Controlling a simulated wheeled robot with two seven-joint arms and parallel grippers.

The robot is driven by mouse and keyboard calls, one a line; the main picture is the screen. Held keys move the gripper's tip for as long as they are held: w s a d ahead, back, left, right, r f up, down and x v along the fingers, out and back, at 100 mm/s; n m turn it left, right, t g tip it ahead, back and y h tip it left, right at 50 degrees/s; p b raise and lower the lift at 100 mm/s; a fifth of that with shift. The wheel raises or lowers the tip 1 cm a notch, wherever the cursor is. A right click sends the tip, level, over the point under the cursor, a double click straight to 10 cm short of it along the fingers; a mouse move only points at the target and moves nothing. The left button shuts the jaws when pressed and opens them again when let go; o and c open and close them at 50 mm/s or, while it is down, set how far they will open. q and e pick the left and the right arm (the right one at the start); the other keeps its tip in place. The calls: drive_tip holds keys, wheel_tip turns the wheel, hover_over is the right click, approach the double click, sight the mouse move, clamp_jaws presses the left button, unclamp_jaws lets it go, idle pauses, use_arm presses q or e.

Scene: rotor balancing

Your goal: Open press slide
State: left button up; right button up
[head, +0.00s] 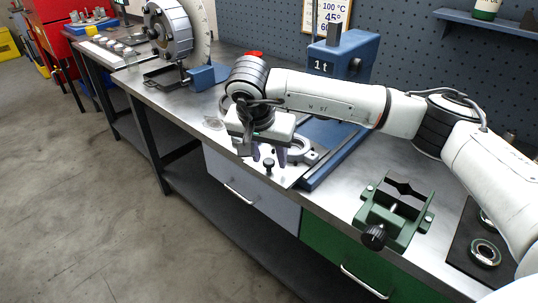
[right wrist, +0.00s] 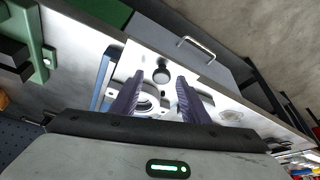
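The blue press (head: 343,62), marked "1t", stands at the back of the bench, with its blue base (head: 330,150) reaching toward the front edge. A pale slide plate (head: 292,180) lies at the front of the base and carries a grey ring-shaped housing (head: 300,150). A black knob (head: 268,164) is at the slide's front; it also shows in the right wrist view (right wrist: 161,72). My right gripper (head: 269,157) is above the slide, its two dark fingers (right wrist: 160,80) apart on either side of the knob in the picture. Contact cannot be told. My left gripper is out of view.
A green vise-like fixture (head: 395,210) stands to the right on the bench, and a dark mat with metal rings (head: 485,252) lies beyond it. A balancing stand with a large disc (head: 170,32) is at the left. Drawers (head: 250,190) sit under the bench edge.

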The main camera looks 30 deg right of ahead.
drive_tip(key=shift+a+r, duration=0.15)
drive_tip(key=shift+r, duration=0.15)
drive_tip(key=b+v, duration=0.1)
drive_tip(key=v, duration=0.8)
drive_tip(key=shift+s+r, duration=0.2)
drive_tip(key=shift+r, duration=0.1)
